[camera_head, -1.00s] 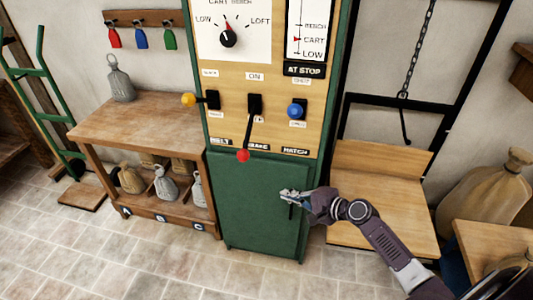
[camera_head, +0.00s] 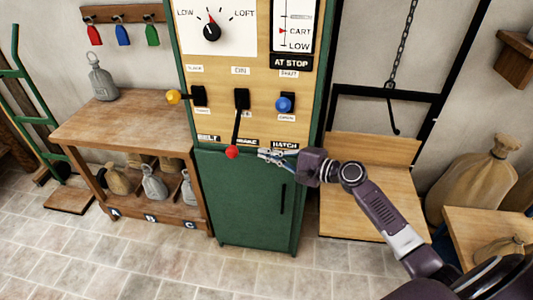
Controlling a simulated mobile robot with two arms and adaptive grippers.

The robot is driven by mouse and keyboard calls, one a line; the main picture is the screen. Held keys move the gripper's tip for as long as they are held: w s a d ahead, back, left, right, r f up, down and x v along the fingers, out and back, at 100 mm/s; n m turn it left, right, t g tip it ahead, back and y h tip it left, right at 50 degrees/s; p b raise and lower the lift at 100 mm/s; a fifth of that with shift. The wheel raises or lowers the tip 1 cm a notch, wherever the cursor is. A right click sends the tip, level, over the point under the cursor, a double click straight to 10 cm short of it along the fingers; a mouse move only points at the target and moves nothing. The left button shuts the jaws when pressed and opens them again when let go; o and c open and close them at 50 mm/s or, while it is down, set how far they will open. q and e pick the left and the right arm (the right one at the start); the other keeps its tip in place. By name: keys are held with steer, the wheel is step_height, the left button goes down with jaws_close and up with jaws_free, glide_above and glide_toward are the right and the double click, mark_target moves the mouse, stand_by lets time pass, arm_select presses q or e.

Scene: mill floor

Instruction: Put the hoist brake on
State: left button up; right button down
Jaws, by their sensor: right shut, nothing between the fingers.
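The brake lever has a red knob (camera_head: 232,152) and a black shaft running up to its slot in the middle of the wooden panel (camera_head: 260,125). The knob hangs low, and the lever points down. An ON label (camera_head: 241,71) sits above the slot, and the BRAKE label (camera_head: 246,142) is partly covered by the lever. My right gripper (camera_head: 264,155) is shut and empty, just right of the red knob, with a small gap in the picture; I cannot tell the depth. My left gripper is not in view.
A yellow-knobbed belt lever (camera_head: 173,97) and a blue-knobbed hatch lever (camera_head: 283,104) flank the brake lever. The green cabinet (camera_head: 240,205) is below. A workbench (camera_head: 120,130) stands left; a hanging chain hook (camera_head: 392,115) and wooden platform (camera_head: 360,200) are at right.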

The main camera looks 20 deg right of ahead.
steer(key=w+a+p, duration=0.3)
steer(key=a, duration=0.3)
steer(key=shift+w, duration=0.2)
steer(key=shift+r+p, duration=0.2)
steer(key=shift+p, duration=0.1)
step_height(320, 180, up, 10)
steer(key=s+a+m+p, duration=0.1)
steer(key=s+a+p, duration=0.1)
steer(key=p, duration=1)
steer(key=shift+s+g+p, duration=0.35)
steer(key=shift+g+p, duration=0.05)
steer(key=shift+r, duration=0.15)
steer(key=shift+a, duration=0.1)
